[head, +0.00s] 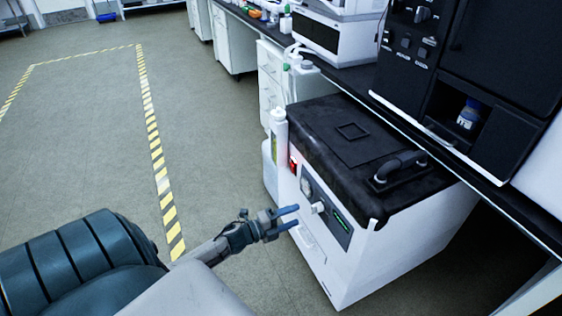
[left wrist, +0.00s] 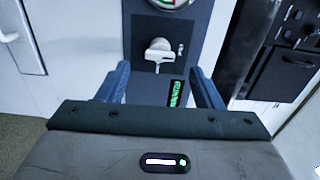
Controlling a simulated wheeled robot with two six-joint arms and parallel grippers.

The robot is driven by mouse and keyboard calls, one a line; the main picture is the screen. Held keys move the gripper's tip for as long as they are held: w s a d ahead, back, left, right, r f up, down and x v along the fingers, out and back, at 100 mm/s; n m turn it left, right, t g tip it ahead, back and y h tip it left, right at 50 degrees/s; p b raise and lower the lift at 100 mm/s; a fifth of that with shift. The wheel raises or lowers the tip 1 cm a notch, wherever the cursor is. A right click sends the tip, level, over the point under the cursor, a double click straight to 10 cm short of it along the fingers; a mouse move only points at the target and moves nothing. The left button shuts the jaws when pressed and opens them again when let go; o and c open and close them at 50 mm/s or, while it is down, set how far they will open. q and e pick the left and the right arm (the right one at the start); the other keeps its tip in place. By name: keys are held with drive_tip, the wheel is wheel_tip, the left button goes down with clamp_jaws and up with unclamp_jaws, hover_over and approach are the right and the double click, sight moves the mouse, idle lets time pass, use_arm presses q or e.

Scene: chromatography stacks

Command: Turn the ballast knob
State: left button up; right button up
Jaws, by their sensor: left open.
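The ballast knob (left wrist: 158,52) is a pale grey knob on a dark control panel. In the left wrist view it stands beyond and between my open fingers, apart from them. In the head view the knob (head: 318,207) shows on the front of a white, black-topped cabinet unit (head: 372,262). My left gripper (head: 293,217) is open and empty, with its blue fingers just in front of the panel. It also shows in the left wrist view (left wrist: 160,88). My right gripper is in neither view.
A round gauge (head: 306,187) and a green-lit display (head: 342,222) flank the knob. A red lit switch (head: 293,165) and a white bottle (head: 279,135) are at the unit's left side. A black bench (head: 345,82) stands behind. The floor at left is clear, with yellow-striped tape (head: 157,155).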

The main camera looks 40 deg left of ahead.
use_arm(q)
drive_tip(key=v, duration=0.4)
drive_tip(key=shift+s, duration=0.1)
idle(0.4)
